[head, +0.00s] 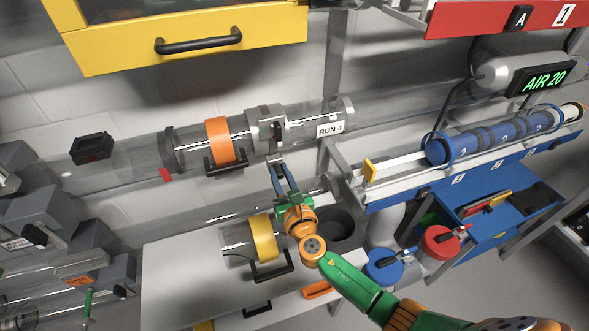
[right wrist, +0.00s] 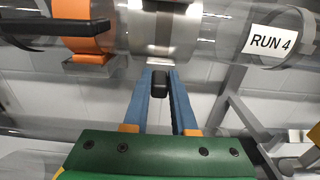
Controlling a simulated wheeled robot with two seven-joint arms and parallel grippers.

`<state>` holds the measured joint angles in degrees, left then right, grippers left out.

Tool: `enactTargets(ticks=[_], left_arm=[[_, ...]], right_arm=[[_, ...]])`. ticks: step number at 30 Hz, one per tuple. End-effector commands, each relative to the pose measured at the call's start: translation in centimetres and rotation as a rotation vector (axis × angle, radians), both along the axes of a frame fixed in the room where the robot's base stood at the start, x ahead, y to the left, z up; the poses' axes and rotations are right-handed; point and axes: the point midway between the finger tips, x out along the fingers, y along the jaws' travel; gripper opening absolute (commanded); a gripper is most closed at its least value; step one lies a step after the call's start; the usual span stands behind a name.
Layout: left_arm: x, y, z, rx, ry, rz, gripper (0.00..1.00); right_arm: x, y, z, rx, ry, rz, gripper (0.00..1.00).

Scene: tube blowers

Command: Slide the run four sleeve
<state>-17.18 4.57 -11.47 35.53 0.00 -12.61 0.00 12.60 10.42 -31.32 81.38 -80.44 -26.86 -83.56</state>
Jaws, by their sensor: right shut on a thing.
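The clear tube labelled RUN 4 (head: 331,129) runs along the wall. An orange band (head: 220,140) with a black handle is around the tube to the left of the sleeve. My left gripper is not in view.
A yellow cabinet (head: 186,42) hangs above the tube. A yellow-banded clear piece (head: 263,237) lies on the light bench below. A rack of blue canisters (head: 490,137) is at the right, under an AIR 20 display (head: 543,80). Red and blue lidded jars stand below it.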

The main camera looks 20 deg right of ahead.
Motion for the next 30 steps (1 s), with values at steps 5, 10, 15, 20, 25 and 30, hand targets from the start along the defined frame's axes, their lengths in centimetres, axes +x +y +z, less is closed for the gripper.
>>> enactTargets(ticks=[5,10,15,20,25,30], left_arm=[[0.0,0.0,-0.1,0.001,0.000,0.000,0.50],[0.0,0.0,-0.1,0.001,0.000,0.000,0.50],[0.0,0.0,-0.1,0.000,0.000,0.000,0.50],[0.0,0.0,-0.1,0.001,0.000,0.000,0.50],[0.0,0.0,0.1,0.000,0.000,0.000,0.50],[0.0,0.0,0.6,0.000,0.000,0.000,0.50]], right_arm=[[-0.1,1.3,-0.1,0.001,0.003,0.005,0.00],[-0.1,1.3,-0.1,0.002,0.003,0.005,0.00],[-0.1,1.3,-0.1,0.002,0.003,0.004,0.55],[-0.1,1.2,-0.1,0.001,0.002,0.003,0.55],[-0.5,1.2,-0.1,0.000,0.003,0.002,0.55],[-4.1,1.2,-0.1,0.001,0.005,0.004,0.55]])
